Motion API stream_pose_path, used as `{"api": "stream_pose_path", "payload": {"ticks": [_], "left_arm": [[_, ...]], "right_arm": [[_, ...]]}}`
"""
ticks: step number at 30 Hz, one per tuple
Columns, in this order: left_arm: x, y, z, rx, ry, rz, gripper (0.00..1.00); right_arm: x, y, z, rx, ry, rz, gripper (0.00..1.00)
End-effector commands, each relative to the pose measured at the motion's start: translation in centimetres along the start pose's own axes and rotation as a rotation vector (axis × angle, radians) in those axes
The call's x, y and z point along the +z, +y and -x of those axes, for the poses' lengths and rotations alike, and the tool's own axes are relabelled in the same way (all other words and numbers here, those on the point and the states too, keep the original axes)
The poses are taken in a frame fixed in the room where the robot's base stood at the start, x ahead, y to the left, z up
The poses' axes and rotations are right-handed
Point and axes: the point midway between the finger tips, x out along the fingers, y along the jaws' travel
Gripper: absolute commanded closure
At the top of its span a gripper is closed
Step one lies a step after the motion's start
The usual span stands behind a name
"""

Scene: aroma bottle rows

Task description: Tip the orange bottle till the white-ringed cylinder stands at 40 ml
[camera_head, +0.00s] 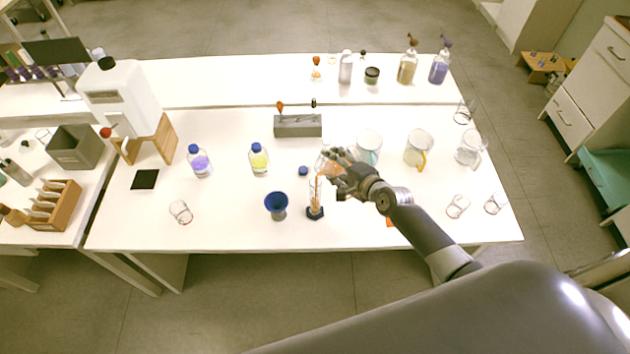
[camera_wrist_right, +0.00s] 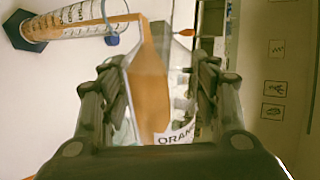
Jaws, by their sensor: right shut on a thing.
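My right gripper (camera_head: 337,166) is shut on the orange bottle (camera_head: 325,168) and holds it tipped above the table. In the right wrist view, the bottle (camera_wrist_right: 152,85) shows orange liquid and part of an "ORAN" label between the fingers (camera_wrist_right: 155,95). An orange stream leaves its mouth toward the graduated cylinder (camera_wrist_right: 85,20). The cylinder (camera_head: 316,192) stands upright on a dark blue base, just below the bottle mouth. Orange liquid shows in its lower part; the exact level cannot be read. Its ring colour is not clear. My left gripper is out of view.
A blue funnel-like cup (camera_head: 277,204) stands left of the cylinder, and a blue cap (camera_head: 303,170) lies behind it. A yellow bottle (camera_head: 259,159) and a purple bottle (camera_head: 199,161) stand further left. Glass beakers (camera_head: 418,148) stand to the right. The front left table is mostly clear.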

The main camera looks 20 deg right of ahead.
Motion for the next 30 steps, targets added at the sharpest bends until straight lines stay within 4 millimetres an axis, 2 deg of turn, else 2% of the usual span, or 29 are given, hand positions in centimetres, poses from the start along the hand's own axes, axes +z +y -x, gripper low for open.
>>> {"api": "stream_pose_path", "payload": {"ticks": [5, 21, 30], "left_arm": [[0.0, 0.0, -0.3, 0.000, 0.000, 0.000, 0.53], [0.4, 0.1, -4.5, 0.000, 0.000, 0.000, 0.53], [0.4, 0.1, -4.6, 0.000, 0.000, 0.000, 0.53]], "right_arm": [[-0.1, 0.0, -0.1, -0.004, -0.003, -0.007, 0.80], [-0.6, 0.5, -0.3, -0.005, -0.093, -0.203, 0.80], [-0.6, 0.2, -0.2, -0.004, -0.105, -0.227, 0.80]]}}
